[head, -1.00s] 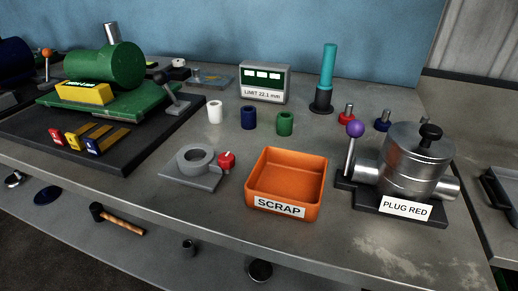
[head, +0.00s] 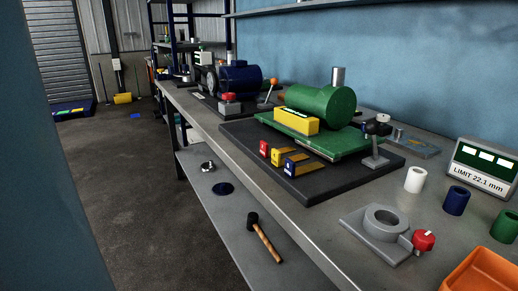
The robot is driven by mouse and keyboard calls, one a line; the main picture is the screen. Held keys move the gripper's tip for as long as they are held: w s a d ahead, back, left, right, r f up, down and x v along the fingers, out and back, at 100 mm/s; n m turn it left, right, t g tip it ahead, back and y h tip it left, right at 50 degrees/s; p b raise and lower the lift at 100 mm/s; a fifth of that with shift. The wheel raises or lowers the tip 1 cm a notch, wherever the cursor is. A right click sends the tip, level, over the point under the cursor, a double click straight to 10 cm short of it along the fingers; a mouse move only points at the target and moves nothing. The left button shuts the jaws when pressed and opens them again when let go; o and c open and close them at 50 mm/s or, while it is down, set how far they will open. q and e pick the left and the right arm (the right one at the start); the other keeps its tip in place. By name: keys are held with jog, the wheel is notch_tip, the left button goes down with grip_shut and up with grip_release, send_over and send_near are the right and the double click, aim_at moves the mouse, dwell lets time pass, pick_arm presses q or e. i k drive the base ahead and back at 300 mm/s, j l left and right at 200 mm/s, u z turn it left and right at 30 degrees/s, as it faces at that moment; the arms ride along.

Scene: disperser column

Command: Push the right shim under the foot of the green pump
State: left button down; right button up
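The green pump (head: 322,107) lies on a green base plate (head: 340,144), which sits on a dark slab (head: 350,182) on the bench. Three shims with upright tabs stand in front of the plate: red (head: 263,148), yellow (head: 276,156) and blue (head: 291,166). Brass-coloured strips run from the tabs toward the plate; whether any reaches under a foot is too small to tell. A clamp-like post with a dark head (head: 375,155) stands at the plate's right end. Neither of my grippers shows in the head view.
A blue motor (head: 240,80) stands farther left on the bench. A grey ring fixture (head: 376,222) with a red knob, white, blue and green sleeves, a limit display (head: 484,166) and an orange bin (head: 482,272) are to the right. A hammer (head: 262,237) lies on the lower shelf.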

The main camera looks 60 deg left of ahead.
aim_at(292, 173)
jog(key=j+u, duration=0.2)
jog(key=u, duration=0.3)
jog(key=j+u, duration=0.25)
jog(key=u, duration=0.2)
jog(key=j+u, duration=0.25)
jog(key=u, duration=0.25)
